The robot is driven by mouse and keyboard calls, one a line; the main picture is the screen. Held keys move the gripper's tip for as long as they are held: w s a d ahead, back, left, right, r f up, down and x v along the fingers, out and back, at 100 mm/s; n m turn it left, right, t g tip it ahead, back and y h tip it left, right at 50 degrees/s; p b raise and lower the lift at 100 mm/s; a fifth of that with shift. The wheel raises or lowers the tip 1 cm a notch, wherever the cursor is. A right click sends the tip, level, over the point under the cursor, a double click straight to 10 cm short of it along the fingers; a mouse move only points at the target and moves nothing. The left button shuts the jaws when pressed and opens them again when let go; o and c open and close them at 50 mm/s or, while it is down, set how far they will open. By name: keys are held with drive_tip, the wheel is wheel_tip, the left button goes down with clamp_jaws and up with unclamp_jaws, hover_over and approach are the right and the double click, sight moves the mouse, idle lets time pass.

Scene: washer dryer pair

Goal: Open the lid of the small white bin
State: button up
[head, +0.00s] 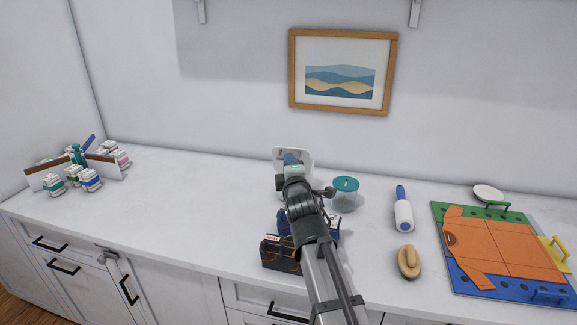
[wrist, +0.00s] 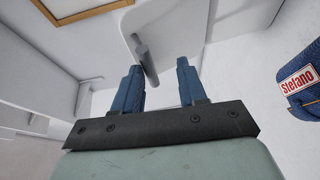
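The small white bin (head: 306,157) is at the back of the counter, mostly hidden behind my gripper (head: 291,163) in the head view. A white rounded panel, which looks like its lid (wrist: 182,22), stands upright or steeply tilted there. In the wrist view a grey tab (wrist: 146,62) sticks out from this panel near my fingertips. My gripper (wrist: 158,66) has its two blue fingers apart, with nothing clasped between them. The panel's edge is just beyond the fingertips; I cannot tell whether they touch it.
A teal-lidded jar (head: 345,185) stands close right of my gripper. A dark box (head: 281,253) and a blue item (head: 283,222) lie beside my arm. A lint roller (head: 403,210), brush (head: 409,262) and folding board (head: 500,245) are farther right. The counter's left middle is clear.

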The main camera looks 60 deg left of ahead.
drive_tip(key=v, duration=1.2)
drive_tip(key=shift+d, duration=0.2)
